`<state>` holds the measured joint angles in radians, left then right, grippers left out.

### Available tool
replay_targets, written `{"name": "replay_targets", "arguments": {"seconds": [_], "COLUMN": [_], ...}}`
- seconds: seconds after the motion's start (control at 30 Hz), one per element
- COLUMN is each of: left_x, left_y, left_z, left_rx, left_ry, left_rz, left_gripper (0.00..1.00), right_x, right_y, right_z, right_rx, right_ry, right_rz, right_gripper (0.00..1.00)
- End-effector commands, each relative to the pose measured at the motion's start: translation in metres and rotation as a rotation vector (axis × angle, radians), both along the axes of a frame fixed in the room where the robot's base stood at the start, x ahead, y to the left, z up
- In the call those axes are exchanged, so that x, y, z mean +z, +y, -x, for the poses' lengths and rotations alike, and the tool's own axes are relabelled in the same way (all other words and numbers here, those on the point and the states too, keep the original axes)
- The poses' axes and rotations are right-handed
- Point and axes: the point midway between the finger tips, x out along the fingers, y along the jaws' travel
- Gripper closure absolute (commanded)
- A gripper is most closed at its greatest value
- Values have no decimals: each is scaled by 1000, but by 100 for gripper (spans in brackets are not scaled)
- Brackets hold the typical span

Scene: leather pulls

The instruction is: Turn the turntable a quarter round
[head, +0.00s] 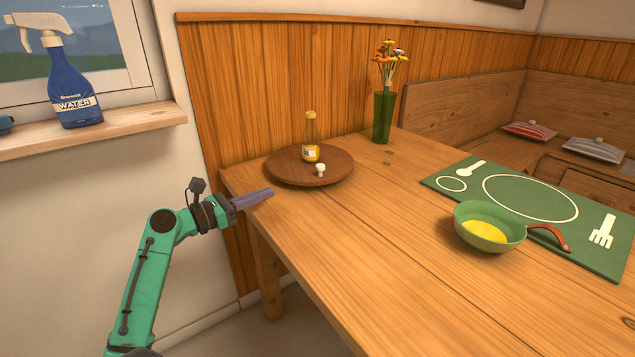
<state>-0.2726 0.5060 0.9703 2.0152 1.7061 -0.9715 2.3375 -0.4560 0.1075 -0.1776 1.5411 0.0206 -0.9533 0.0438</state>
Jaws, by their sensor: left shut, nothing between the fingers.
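The turntable (283,173) is a round, dark brown wooden disc near the far left corner of the table. A small bottle (310,141) with yellow contents stands upright on it. A small white knob-like piece (320,170) is on the disc near its front right edge. My left gripper (270,193) is shut and empty, with its purple fingers just over the table's left edge. It is to the front left of the turntable and looks apart from it. My right gripper is not in view.
A green vase with flowers (383,115) stands behind the turntable to the right. A green placemat (449,200) and a green pan (488,239) with yellow contents lie at the right. The wooden table (350,255) is clear in its front left part. A spray bottle (74,85) stands on the windowsill.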

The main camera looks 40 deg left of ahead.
Motion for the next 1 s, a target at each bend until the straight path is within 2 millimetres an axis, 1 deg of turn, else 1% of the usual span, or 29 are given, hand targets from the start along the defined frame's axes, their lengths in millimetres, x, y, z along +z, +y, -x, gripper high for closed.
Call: {"name": "replay_targets", "arguments": {"seconds": [0.07, 0.17, 0.5, 0.63, 0.7, 0.8, 1.0], "left_x": [1, 1, 1, 0, 0, 0, 0], "left_y": [-3, -6, -22, -28, -31, -32, -33], "left_z": [-6, -22, -94, -118, -127, -134, -135], "left_rx": [-5, -3, 0, 1, 0, 2, 2], "left_ry": [2, 0, -2, -1, -3, -2, -1], "left_rz": [0, -1, -1, -2, 0, 0, 1], "left_gripper": [100, 100, 100, 100, 100, 100, 100], "right_x": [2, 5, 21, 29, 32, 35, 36], "right_y": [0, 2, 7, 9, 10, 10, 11], "right_z": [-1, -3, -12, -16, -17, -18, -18], "right_rx": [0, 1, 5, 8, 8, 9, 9], "right_ry": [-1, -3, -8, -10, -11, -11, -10], "right_rz": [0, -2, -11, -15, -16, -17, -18], "right_gripper": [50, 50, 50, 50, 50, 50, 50]}}
